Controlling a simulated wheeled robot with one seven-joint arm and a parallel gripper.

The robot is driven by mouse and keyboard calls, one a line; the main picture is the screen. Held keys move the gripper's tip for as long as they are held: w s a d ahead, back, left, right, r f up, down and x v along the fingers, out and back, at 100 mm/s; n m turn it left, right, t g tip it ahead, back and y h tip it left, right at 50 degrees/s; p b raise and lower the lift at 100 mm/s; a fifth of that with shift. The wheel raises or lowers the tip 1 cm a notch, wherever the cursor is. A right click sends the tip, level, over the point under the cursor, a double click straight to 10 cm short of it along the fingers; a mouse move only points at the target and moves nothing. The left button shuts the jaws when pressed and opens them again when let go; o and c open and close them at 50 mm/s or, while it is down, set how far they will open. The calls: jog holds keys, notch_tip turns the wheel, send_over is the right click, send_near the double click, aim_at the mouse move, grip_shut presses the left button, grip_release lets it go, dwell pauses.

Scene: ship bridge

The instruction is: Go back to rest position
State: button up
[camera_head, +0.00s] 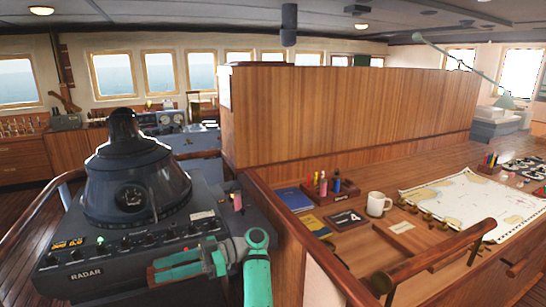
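My gripper (172,266) is teal and shows at the lower middle of the head view, at the end of my teal arm. It points left, in front of the radar console (75,255) with its row of knobs. The fingers lie close to one another, and I cannot tell whether there is a gap between them. A small reddish-brown patch shows at the finger ends; I cannot tell what it is. No clearly held object is visible.
The chart table with a wooden rail (440,250) is to the right. It bears a white mug (377,204), a blue book (294,199), a pen tray (331,193) and a chart (470,203). A wooden partition (340,115) stands behind. Open floor shows at far left.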

notch_tip(320, 180, down, 28)
jog(key=s+m+t+h, duration=0.1)
jog(key=s+m+t, duration=0.1)
jog(key=m+t, duration=0.85)
jog(key=s+d+f+m+t+h, duration=0.2)
jog(key=s+d+f+m+h, duration=0.15)
jog(key=s+d+f, duration=0.35)
jog(key=s+d+f+m+t+h, duration=0.25)
jog(key=s+f+m, duration=0.25)
jog(key=f, duration=0.5)
jog(key=s+d+r+m+t+h, duration=0.15)
jog(key=s+d+h, duration=0.25)
jog(key=s+d, duration=0.4)
jog(key=s+d+r+m+t+h, duration=0.1)
jog(key=s+d+m+t+h, duration=0.3)
jog(key=s, duration=0.7)
jog(key=s+d+r, duration=0.2)
jog(key=s+r, duration=0.2)
jog(key=r, duration=0.2)
jog(key=s+d+r+n+t+h, duration=0.1)
jog(key=s+d+r, duration=0.1)
jog(key=s+r, duration=0.2)
jog(key=s+d+r+n+t, duration=0.1)
jog(key=s+r, duration=0.3)
jog(key=r, duration=0.6)
jog(key=shift+s+d, duration=0.4)
jog(key=shift+d, duration=0.35)
jog(key=shift+d+r+t+h, duration=0.1)
jog(key=shift+t+h, duration=0.15)
jog(key=shift+h, duration=0.05)
